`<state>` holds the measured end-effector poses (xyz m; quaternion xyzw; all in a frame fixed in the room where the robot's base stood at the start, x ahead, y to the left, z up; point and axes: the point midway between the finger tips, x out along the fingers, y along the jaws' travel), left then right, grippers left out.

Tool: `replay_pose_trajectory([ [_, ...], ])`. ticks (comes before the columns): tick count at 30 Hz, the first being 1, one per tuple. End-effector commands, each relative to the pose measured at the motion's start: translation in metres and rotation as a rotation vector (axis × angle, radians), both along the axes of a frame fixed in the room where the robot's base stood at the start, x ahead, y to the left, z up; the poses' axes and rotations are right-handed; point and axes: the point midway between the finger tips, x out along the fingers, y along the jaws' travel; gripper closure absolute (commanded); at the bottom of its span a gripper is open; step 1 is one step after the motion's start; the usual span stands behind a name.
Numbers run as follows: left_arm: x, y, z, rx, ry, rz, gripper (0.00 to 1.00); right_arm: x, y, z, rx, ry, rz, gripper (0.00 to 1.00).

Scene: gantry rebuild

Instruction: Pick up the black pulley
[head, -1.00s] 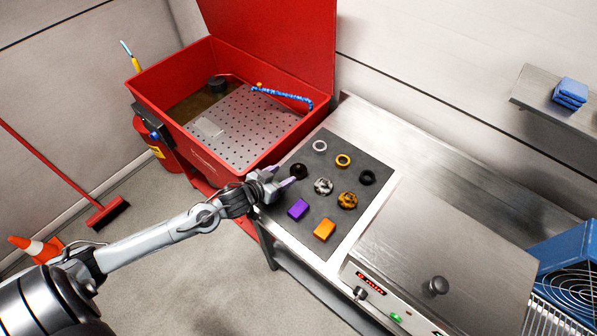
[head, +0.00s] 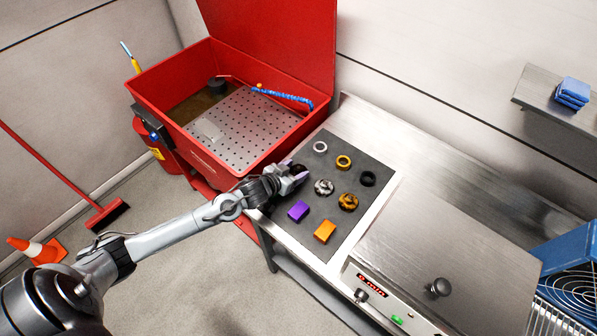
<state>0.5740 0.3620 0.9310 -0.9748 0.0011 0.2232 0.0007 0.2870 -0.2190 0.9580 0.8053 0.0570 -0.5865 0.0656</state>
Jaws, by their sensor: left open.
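A dark round part (head: 299,168), likely the black pulley, lies on the left side of the grey mat (head: 335,150). My left gripper (head: 299,173) is open right at this part, and its pale purple fingers partly hide it. I cannot tell whether the fingers touch it. A second black part, ring-shaped (head: 368,178), lies at the mat's right side, clear of the gripper. My right gripper is not in view.
Also on the mat are a white ring (head: 320,147), a yellow ring (head: 343,162), silver (head: 324,187) and bronze (head: 348,201) gears, and purple (head: 298,211) and orange (head: 325,231) blocks. A red wash basin (head: 222,173) stands behind left; a steel-lidded machine (head: 440,240) stands right.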

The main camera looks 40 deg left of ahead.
Motion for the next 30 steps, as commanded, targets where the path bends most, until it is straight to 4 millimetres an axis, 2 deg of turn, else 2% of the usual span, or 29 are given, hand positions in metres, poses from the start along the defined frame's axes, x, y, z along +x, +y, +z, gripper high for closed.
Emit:
replay_pose_trajectory([
  [2,0.000,0.000,0.000,0.000,0.000,0.000,0.39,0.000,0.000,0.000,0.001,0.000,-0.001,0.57],
  [14,0.000,0.000,0.000,0.000,0.000,0.000,1.00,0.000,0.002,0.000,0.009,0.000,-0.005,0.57],
  [25,0.000,0.000,0.003,-0.001,-0.003,0.000,1.00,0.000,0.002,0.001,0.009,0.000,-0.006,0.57],
  [30,0.001,0.000,0.012,-0.001,-0.005,0.000,1.00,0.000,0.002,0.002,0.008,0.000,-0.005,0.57],
])
